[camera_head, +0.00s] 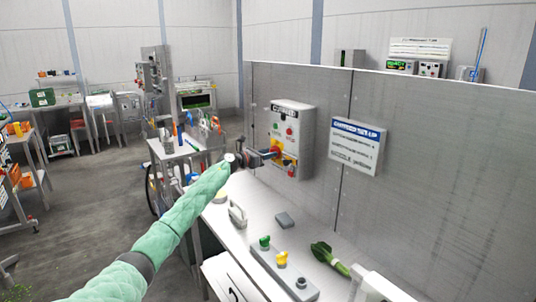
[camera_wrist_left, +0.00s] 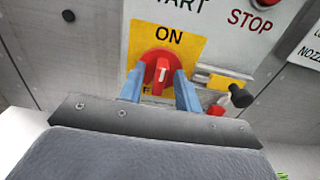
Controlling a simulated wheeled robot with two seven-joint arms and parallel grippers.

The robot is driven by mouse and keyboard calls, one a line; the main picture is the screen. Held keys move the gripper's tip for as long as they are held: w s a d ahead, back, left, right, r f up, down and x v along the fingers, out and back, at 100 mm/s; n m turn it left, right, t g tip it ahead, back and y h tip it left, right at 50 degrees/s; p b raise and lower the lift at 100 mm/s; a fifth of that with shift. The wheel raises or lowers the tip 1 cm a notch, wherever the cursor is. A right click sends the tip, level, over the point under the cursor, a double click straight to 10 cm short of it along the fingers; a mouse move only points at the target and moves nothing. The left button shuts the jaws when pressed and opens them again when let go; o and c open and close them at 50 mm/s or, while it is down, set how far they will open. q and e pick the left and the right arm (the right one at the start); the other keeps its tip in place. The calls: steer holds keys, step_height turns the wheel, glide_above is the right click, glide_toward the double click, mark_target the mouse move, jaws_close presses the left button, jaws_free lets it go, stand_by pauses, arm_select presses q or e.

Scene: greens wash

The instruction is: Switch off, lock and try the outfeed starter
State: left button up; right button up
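The outfeed starter (camera_head: 293,125) is a grey box on the metal wall panel, with START and STOP lettering in the left wrist view. Its red rotary switch (camera_wrist_left: 158,72) sits on a yellow plate (camera_wrist_left: 190,45) marked ON, with its white mark roughly upright. My left gripper (camera_wrist_left: 160,92) is at the switch, its blue fingers open, one on each side of the red knob; I cannot tell whether they touch it. In the head view the left gripper (camera_head: 270,154) reaches the box's lower left. A yellow part with a black knob (camera_wrist_left: 240,95) is right of the switch. My right gripper is not in view.
Below the starter, a white bench (camera_head: 255,195) carries a grey block with green and yellow knobs (camera_head: 282,258), a pale handled object (camera_head: 237,214), a small grey block (camera_head: 285,219) and a green item (camera_head: 325,255). A sign (camera_head: 357,145) hangs right of the starter.

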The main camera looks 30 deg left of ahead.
arm_select(q)
jaws_close()
